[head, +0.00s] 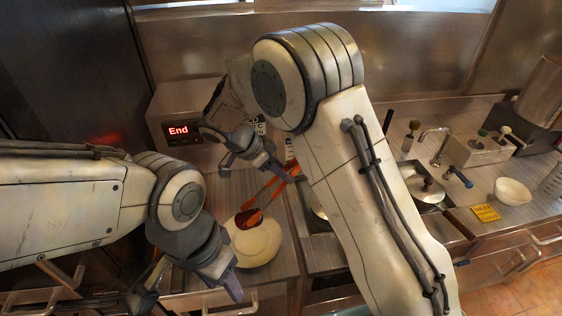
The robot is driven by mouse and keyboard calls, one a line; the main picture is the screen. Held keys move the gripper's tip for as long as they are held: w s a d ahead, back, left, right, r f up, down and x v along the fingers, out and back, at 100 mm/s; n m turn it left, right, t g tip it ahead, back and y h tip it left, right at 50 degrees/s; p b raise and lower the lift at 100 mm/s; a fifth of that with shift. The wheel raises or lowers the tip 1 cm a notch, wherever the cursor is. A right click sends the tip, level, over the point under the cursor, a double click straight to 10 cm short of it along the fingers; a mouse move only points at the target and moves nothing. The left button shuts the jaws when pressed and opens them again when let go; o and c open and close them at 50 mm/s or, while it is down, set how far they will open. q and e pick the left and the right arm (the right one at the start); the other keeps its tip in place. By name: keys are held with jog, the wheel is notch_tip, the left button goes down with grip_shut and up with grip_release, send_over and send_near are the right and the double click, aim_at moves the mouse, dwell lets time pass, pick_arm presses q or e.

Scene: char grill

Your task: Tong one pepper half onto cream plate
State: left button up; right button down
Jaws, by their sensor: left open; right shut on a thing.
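My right gripper (264,160) is at the upper middle, shut on orange tongs (268,190). The tongs slant down and left from it. At their lower end is a dark red pepper half (248,218), over the back part of the cream plate (258,246). I cannot tell whether the pepper half touches the plate or is still clamped by the tongs. The plate lies on the steel counter. My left gripper (192,284) is open and empty, just in front and left of the plate. My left arm comes in from the left.
A metal box with a red "End" display (178,129) stands behind the plate. My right arm hides much of the middle counter. To the right are a sink (424,186), a white bowl (512,191) and a yellow card (485,213).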

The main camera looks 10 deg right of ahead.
jog(key=shift+w+a, duration=0.1)
notch_tip(320, 180, down, 9)
jog(key=b, duration=0.2)
jog(key=shift+b, duration=0.3)
dwell(0.4)
jog(key=c, duration=0.9)
grip_release()
jog(key=shift+r, duration=0.15)
notch_tip(320, 180, up, 10)
jog(key=p, duration=0.3)
